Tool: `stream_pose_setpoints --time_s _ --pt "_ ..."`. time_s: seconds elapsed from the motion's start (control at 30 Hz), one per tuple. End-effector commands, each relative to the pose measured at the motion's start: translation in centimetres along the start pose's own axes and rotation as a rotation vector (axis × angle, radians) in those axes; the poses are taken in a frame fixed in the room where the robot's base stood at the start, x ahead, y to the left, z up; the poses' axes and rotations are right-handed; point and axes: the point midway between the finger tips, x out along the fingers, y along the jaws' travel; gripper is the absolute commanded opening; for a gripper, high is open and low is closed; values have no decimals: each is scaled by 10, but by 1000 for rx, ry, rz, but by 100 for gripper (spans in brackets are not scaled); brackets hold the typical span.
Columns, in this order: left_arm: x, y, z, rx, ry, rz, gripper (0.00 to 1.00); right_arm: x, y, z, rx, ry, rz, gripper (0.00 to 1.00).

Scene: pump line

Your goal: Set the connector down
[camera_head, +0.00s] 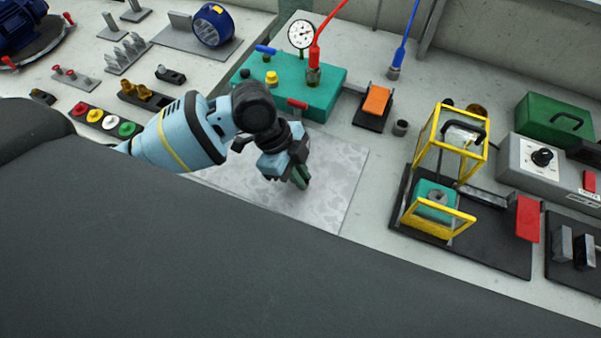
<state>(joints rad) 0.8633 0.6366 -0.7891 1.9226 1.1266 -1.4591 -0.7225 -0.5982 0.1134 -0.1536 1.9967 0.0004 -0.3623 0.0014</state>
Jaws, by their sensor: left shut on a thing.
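My left gripper (299,177) points down over a grey mottled mat (335,192) in the middle of the bench. It is shut on a small dark green piece, which I take to be the connector; the fingers hide most of it. I cannot tell whether it touches the mat. My right gripper is not in view.
A teal block (325,98) with a gauge (301,34) and a red hose fitting (313,75) stands behind the mat. A blue hose fitting (393,73) and an orange pedal (376,99) are to its right. A yellow-framed fixture (436,222) stands right of the mat.

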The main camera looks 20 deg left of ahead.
Motion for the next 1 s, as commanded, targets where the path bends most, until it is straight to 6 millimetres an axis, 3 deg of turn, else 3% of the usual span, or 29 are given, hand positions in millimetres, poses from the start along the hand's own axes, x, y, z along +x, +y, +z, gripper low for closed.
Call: stream_pose_setpoints --time_s 0.37,0.4,0.57,0.87,1.0 --pt "4 0 2 2 0 0 0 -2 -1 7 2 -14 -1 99" --pt "5 0 2 2 0 -1 13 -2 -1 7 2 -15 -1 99" --pt "4 0 2 2 0 -1 34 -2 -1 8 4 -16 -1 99" --pt "3 0 1 2 0 -2 34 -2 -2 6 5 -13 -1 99" --pt "-8 -1 0 2 0 -5 34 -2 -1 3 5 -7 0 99"
